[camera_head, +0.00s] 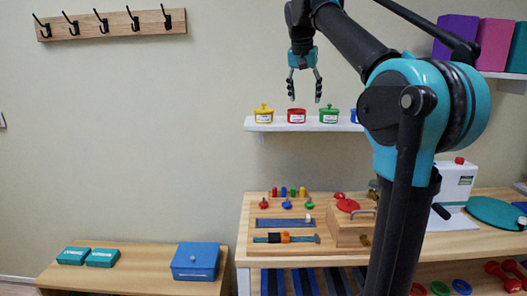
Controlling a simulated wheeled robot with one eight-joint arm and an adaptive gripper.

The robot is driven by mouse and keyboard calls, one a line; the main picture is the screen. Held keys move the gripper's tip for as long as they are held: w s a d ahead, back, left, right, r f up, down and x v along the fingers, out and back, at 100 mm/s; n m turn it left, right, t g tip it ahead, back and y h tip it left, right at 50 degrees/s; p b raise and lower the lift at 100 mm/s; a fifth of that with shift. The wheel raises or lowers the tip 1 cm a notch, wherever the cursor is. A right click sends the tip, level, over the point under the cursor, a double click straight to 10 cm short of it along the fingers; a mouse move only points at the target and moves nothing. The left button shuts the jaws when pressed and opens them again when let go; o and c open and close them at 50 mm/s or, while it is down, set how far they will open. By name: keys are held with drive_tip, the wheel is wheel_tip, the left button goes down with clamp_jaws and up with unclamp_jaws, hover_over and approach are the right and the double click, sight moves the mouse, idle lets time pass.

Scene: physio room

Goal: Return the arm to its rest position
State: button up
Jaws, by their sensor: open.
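My arm rises from the lower right of the head view, bends at a teal elbow joint and reaches up and left. My gripper (304,90) hangs from it, pointing down, with its fingers apart and nothing between them. It shows in front of the wall, just above a white shelf (262,126) in the picture. A red pot (297,116) and a green pot (329,116) appear just below the fingertips. I cannot tell the exact distance between the fingers and the pots.
A yellow pot (264,114) and a partly hidden blue pot (354,116) share the shelf. A wooden table (246,225) below bears pegboards, a wooden box (346,231) and a white device (455,185). A low table (135,275) at left holds a blue box (195,261) and teal boxes. Hooks (102,22) hang upper left.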

drive_tip(key=s+d+f+n, duration=0.1)
drive_tip(key=s+f, duration=0.1)
drive_tip(key=f, duration=0.6)
drive_tip(key=s+d+f, duration=0.1)
drive_tip(key=s+f, duration=0.1)
drive_tip(key=f, duration=0.7)
drive_tip(key=s+d+f+n, duration=0.1)
drive_tip(key=s+d+f, duration=0.15)
drive_tip(key=f, duration=0.55)
drive_tip(key=s+d+f+n+y, duration=0.1)
drive_tip(key=s+f+n, duration=0.1)
drive_tip(key=s+f, duration=2)
wheel_tip(320, 180, down, 3)
drive_tip(key=shift+f+y, duration=0.1)
drive_tip(key=shift+y, duration=0.2)
